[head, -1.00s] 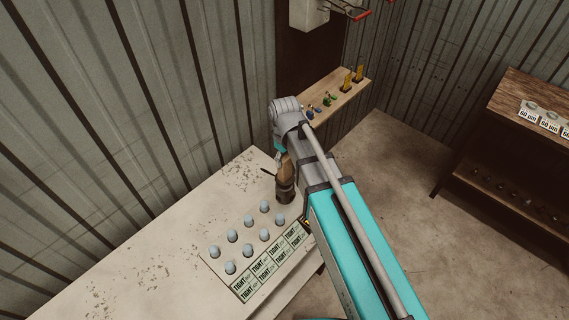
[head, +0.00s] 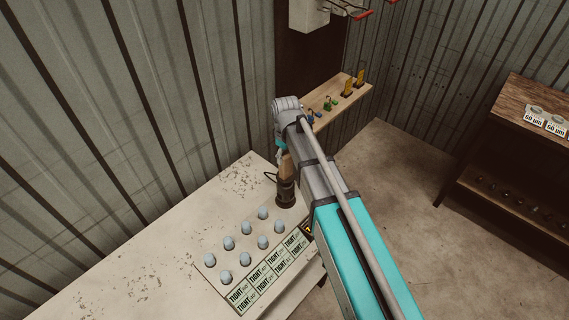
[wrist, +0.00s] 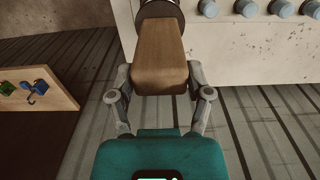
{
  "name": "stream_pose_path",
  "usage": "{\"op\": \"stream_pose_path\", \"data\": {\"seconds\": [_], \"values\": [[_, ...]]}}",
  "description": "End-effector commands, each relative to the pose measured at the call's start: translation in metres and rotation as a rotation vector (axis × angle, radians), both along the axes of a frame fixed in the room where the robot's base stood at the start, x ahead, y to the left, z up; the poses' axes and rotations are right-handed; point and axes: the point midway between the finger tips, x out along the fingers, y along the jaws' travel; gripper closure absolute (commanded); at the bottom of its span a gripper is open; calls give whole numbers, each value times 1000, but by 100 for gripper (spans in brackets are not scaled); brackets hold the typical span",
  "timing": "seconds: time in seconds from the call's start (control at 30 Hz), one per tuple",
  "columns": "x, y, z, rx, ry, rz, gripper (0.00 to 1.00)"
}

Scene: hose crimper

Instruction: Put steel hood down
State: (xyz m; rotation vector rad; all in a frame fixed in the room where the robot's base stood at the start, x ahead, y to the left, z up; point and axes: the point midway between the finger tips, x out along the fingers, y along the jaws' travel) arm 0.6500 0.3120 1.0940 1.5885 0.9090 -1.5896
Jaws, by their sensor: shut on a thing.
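The steel hood is a dark metal cylinder (head: 286,194) on a brown wooden handle (head: 288,168), in the head view over the far right end of the pale table (head: 150,262). In the wrist view its wooden handle (wrist: 159,52) fills the middle, with the dark metal rim (wrist: 160,9) at the top edge. My gripper (wrist: 160,76) is shut on the wooden handle, one finger on each side. The hood looks upright, with its metal end down. I cannot tell whether it touches the table top.
Two rows of grey-blue pegs (head: 245,258) stand on a board beside the hood, with "TIGHT" labels (head: 268,272) along the front. A wooden wall shelf (head: 330,97) with small coloured parts lies behind my arm. A brown rack (head: 490,200) stands right. The table's left part is clear.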

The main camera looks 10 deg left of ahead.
Motion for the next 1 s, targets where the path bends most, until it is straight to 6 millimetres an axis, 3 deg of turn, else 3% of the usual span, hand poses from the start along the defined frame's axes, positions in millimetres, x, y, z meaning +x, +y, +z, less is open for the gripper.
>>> {"op": "stream_pose_path", "data": {"seconds": [0.33, 0.8, 1.0], "values": [[2, 1, -2, 0, 0, 0, 96], [8, 2, -36, 0, 0, 1, 96], [8, 2, -40, 0, 0, 1, 96]]}}
